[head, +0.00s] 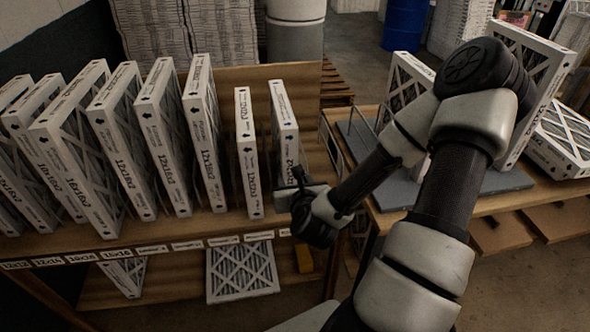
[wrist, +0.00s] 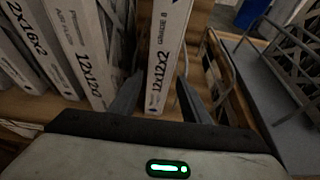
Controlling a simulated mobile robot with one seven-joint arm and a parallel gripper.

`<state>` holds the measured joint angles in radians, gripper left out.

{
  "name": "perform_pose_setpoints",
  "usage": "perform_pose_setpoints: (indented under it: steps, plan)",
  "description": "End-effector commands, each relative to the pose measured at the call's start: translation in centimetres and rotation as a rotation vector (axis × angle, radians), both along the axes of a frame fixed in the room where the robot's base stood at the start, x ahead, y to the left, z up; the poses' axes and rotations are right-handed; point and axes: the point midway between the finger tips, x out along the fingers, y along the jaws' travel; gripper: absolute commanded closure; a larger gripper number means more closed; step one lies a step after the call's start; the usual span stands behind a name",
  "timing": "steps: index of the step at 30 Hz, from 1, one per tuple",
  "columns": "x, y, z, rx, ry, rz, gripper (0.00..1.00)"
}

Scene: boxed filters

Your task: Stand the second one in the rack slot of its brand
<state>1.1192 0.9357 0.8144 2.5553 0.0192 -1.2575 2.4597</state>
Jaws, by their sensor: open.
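Several white boxed filters stand in a row on the wooden shelf (head: 110,240). The rightmost slim filter (head: 284,118) shows in the wrist view (wrist: 165,55) with its "12x12x2" edge facing me. My gripper (wrist: 160,100) is open, with one finger on each side of that edge; I cannot tell whether they touch it. In the head view my gripper (head: 298,180) is at the front of this filter. Another slim filter (head: 248,155) stands just left of it. On the right, a grey rack base (head: 505,181) with wire dividers (head: 360,118) has filters upright on it, partly hidden by my arm.
A filter (head: 562,140) lies on the right table. Size labels (head: 118,252) run along the shelf's front edge. Below are another filter (head: 242,272) and a yellow object (head: 304,258). A blue barrel (head: 405,25) stands behind. A gap separates shelf and rack table.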

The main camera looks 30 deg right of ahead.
Motion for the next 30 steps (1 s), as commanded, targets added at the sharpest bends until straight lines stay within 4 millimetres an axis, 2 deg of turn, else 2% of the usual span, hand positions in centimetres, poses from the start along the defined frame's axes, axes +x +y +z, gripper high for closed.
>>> perform_pose_setpoints:
  steps: [1, 6, 15, 30]
  plan:
    - [-0.2, 0.1, 1.0, 0.005, 0.003, -0.002, 0.57]
    - [-1.1, 0.2, 1.3, 0.003, 0.002, -0.002, 0.57]
    - [-2.4, 0.6, 1.2, 0.001, 0.002, -0.001, 0.57]
    - [-2.5, 0.7, 1.0, -0.001, 0.000, 0.000, 0.57]
